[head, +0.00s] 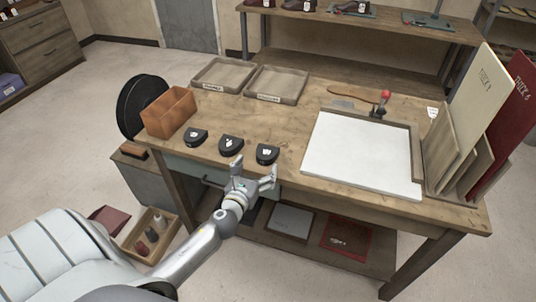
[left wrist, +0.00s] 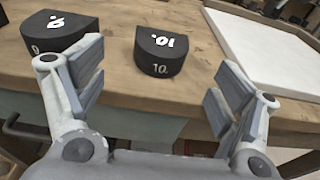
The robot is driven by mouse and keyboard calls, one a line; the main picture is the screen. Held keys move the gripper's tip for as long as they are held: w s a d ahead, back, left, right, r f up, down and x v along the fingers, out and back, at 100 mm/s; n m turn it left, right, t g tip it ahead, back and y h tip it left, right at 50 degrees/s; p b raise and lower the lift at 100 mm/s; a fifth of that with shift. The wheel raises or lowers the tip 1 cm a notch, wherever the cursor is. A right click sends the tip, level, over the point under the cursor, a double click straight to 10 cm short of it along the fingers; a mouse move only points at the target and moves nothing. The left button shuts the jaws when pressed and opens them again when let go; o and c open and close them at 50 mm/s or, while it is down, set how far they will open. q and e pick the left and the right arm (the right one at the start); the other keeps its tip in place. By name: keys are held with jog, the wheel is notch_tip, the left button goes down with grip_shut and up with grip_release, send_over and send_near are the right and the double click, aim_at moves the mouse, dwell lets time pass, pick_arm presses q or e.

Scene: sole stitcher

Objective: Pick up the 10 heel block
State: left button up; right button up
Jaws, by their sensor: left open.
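The 10 heel block (head: 267,154) is a black, rounded block with white markings, at the table's front edge, rightmost of three similar blocks. In the left wrist view the 10 block (left wrist: 158,62) sits upright between and beyond my fingers, with "10" on its front and top. My left gripper (head: 254,172) is open and empty, just in front of the table edge, short of the block. Its spread fingers (left wrist: 160,82) also show in the left wrist view. The 9 heel block (left wrist: 60,32) stands left of the 10 block. My right gripper is out of view.
Another heel block (head: 195,137) is at the left. An orange-brown box (head: 169,112) and two trays (head: 275,85) stand behind. A white board (head: 361,150) lies to the right, near upright panels (head: 474,110). Bare tabletop surrounds the 10 block.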

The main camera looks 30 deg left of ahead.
aim_at(264, 156)
pick_arm(q)
jog(key=shift+x, duration=2.95)
jog(key=shift+r, duration=0.15)
jog(key=c, duration=1.2)
